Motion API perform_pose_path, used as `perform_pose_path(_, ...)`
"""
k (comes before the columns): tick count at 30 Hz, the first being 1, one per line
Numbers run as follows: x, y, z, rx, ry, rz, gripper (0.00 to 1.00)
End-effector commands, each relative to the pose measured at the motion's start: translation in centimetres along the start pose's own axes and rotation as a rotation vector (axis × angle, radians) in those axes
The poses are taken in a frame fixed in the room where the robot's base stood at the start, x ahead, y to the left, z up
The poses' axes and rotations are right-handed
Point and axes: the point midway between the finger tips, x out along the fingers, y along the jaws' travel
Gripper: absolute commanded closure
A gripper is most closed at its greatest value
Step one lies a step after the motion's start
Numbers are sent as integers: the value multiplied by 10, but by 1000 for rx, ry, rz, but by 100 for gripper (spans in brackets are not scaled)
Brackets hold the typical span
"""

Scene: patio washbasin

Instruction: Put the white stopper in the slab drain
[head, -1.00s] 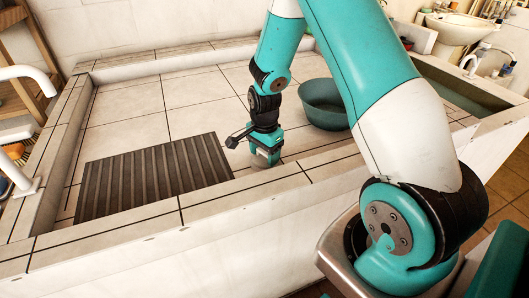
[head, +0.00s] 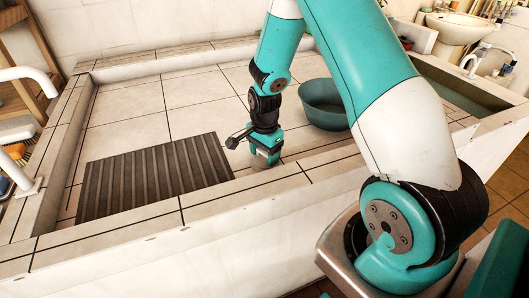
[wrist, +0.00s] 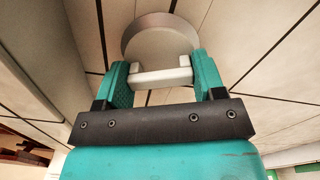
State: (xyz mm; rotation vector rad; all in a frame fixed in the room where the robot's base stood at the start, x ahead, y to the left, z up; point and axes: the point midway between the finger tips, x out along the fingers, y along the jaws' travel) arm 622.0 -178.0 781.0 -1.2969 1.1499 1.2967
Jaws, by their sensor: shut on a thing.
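My gripper (head: 263,150) points down at the slab floor, just right of the ribbed dark mat. In the wrist view, its two teal fingers (wrist: 162,74) are shut on the pale crossbar of the white stopper (wrist: 161,77). A round, pale disc lies past the bar, with a grey band (wrist: 150,22) curving along its far edge. The disc is at or very near the slab surface. I cannot tell whether the grey band is the drain's rim or the stopper's side. In the head view the gripper hides most of this spot.
The ribbed dark mat (head: 157,176) lies left of my gripper. A green basin (head: 324,104) stands to the right. A low tiled wall (head: 190,208) runs along the front. The slab behind the gripper is clear. A white tap (head: 28,78) is at far left.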

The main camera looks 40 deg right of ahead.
Motion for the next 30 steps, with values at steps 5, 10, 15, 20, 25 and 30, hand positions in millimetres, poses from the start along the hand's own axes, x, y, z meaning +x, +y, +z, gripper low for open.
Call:
perform_pose_path(5,1,0,0,0,0,0,64)
perform_pose_path(10,4,0,0,0,0,0,64)
perform_pose_path(15,8,0,0,0,0,0,64)
perform_pose_path(20,11,0,0,0,0,1,64)
perform_pose_path(25,12,0,0,0,0,0,26)
perform_pose_path(30,12,0,0,0,0,0,26)
